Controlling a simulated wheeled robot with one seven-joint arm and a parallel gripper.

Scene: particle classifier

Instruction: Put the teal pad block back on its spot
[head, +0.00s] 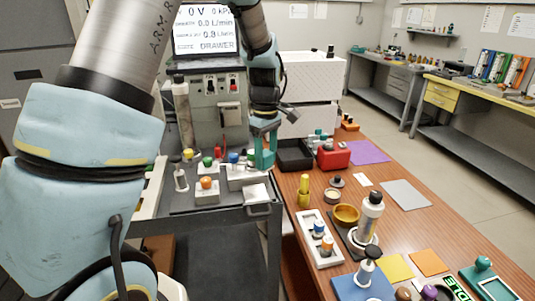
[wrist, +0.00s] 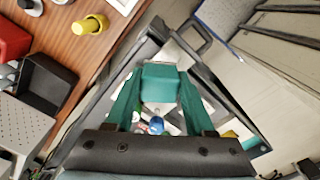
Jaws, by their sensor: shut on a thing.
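My gripper (head: 263,152) has teal fingers and hangs over the right part of the dark equipment cart, near the wooden table's left edge. In the wrist view my gripper (wrist: 160,92) is shut on a teal block (wrist: 160,82), which sits between the two fingertips. In the head view the block is hard to tell apart from the teal fingers. Under the block, the wrist view shows a blue-topped item (wrist: 156,124), partly hidden by the gripper. I cannot tell which place is the block's spot.
A black tray (head: 293,155) and a red box (head: 333,156) stand right of my gripper. Orange (head: 206,183) and green (head: 208,161) knobs stand on the cart to its left. A white bottle (head: 369,215) and a brass bowl (head: 346,214) stand nearer on the table.

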